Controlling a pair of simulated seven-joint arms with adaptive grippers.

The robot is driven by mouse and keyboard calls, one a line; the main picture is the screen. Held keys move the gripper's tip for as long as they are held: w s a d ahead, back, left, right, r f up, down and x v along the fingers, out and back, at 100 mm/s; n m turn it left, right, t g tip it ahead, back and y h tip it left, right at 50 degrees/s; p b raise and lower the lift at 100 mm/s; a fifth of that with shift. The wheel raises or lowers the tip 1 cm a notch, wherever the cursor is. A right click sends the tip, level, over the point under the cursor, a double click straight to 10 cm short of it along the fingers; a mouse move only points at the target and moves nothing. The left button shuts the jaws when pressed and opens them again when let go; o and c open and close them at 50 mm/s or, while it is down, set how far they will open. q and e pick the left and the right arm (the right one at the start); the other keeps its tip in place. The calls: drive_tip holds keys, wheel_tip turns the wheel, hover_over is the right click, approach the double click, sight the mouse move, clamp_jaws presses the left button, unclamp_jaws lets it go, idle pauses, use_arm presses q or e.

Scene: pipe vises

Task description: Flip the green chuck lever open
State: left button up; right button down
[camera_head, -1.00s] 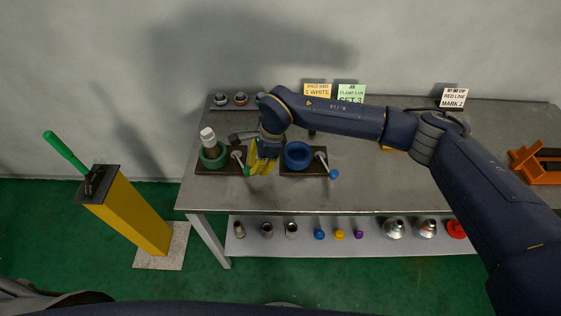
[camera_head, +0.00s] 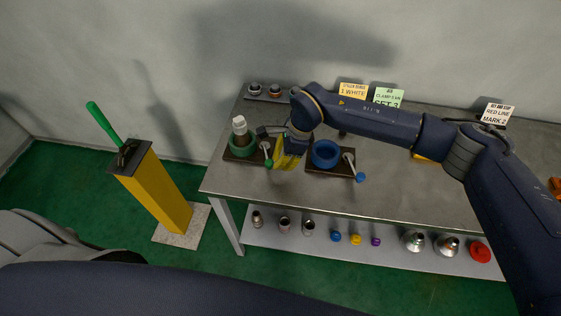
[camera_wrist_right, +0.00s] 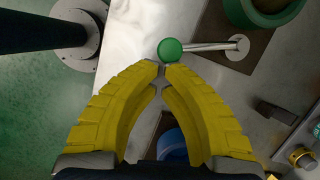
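The green chuck (camera_head: 240,149) stands on a dark plate at the left end of the bench, with a pale pipe (camera_head: 239,126) upright in it. Its lever is a metal rod with a green ball knob (camera_head: 268,163). In the right wrist view the knob (camera_wrist_right: 170,48) sits just beyond my fingertips, with the rod (camera_wrist_right: 210,46) running right to its pivot beside the chuck (camera_wrist_right: 262,12). My right gripper (camera_head: 287,163) has yellow fingers whose tips nearly meet (camera_wrist_right: 161,70), with nothing between them. Whether they touch the knob is unclear. My left gripper is out of view.
A blue chuck (camera_head: 326,154) with a blue-knobbed lever (camera_head: 361,177) stands right of my right gripper. A yellow post (camera_head: 160,195) with a green handle stands left of the bench. Sign cards stand at the back. The lower shelf (camera_head: 385,258) holds several small parts.

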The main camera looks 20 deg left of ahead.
drive_tip(key=d, duration=0.2)
drive_tip(key=w+d, duration=0.1)
drive_tip(key=shift+w+d+r, duration=0.1)
drive_tip(key=shift+d+r, duration=0.2)
drive_tip(key=s+v, duration=0.1)
drive_tip(key=v, duration=0.9)
drive_tip(key=shift+w, duration=0.45)
